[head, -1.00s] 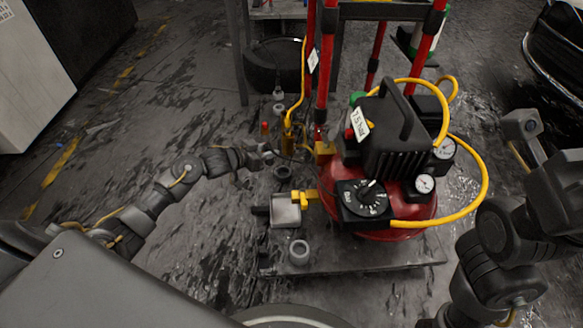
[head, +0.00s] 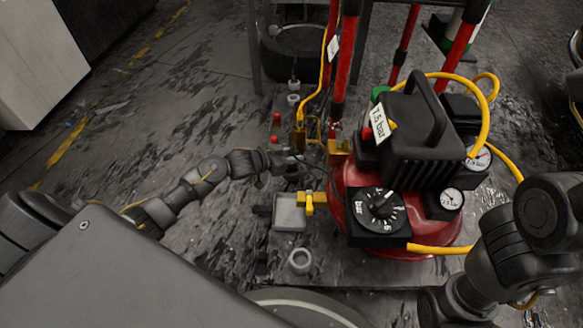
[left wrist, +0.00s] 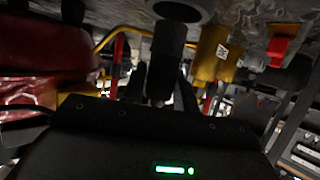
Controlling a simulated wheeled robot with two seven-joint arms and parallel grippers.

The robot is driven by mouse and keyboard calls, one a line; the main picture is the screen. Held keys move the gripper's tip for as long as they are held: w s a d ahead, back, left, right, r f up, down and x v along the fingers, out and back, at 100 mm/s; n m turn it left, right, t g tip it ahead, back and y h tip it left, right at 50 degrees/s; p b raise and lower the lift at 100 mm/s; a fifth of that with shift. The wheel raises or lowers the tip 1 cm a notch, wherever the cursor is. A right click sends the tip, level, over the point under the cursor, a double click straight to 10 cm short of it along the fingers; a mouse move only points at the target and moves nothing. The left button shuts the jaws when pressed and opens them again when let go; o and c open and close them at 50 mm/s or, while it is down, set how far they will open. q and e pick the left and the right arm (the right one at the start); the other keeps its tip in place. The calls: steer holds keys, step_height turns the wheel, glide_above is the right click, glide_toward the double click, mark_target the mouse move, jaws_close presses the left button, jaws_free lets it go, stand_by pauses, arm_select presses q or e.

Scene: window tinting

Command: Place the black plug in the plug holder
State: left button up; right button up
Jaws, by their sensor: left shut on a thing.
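My left gripper (head: 284,162) reaches in from the left, beside the base of the air compressor. In the left wrist view its two dark fingers (left wrist: 162,88) are shut on a dark cylinder, which looks like the black plug (left wrist: 168,52). A grey ring-shaped holder (left wrist: 180,8) shows just past the plug's far end; I cannot tell whether they touch. In the head view the plug is too small and dark to tell from the gripper. A light grey ring (head: 300,261) stands on the base plate nearer to me. My right gripper is out of view.
The red and black compressor (head: 400,130) with yellow hoses stands right of my left gripper. A yellow valve (head: 312,201), a grey tray (head: 289,212), small red parts (head: 275,139) and red posts (head: 346,60) are close by. Open floor (head: 170,110) lies to the left.

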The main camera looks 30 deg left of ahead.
arm_select(q)
steer(key=shift+f+b, duration=1.55)
steer(key=shift+f, duration=0.4)
steer(key=shift+r, duration=0.2)
steer(key=shift+f, duration=0.15)
steer(key=o, duration=1)
